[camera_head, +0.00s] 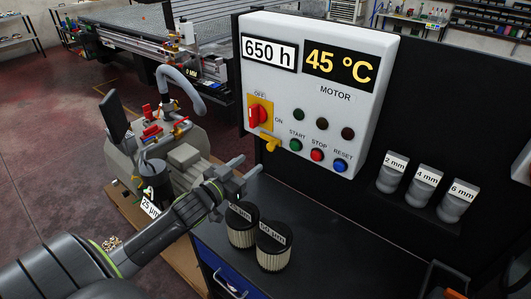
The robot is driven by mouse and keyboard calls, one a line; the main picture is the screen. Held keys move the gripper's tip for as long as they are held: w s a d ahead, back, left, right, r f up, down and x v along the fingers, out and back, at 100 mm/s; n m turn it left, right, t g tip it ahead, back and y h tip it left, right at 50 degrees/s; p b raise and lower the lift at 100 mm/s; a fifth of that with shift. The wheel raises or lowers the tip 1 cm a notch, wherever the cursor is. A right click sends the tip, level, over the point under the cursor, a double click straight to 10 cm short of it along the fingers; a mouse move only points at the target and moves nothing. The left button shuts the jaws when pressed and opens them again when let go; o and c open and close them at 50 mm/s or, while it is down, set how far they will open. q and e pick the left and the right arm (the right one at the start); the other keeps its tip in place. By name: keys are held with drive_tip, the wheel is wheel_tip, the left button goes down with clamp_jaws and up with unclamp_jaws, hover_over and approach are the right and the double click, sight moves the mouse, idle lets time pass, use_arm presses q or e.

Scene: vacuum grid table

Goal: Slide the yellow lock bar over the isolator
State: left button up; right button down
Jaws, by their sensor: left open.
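The isolator (257,113) is a red rotary knob on a yellow plate at the left of the white motor panel (368,95). The knob's handle is tilted, with OFF marked above it and ON to its lower right. The yellow lock bar (270,143) is just below the isolator, at the panel's lower left, and does not cover the knob. My left gripper (246,169) is open and empty, below and a little left of the lock bar, apart from it. My right gripper is not in view.
Two filter cartridges (272,247) stand on the dark cabinet top just below my left gripper. Green, red and blue buttons (317,154) are right of the lock bar. A pump machine (182,150) with a hose stands at left.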

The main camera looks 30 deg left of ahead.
sight(269, 148)
use_arm(q)
drive_tip(key=w, duration=0.3)
drive_tip(key=w+b, duration=0.1)
drive_tip(key=w, duration=0.4)
drive_tip(key=shift+w+d, duration=0.3)
drive_tip(key=shift+c, duration=0.2)
clamp_jaws()
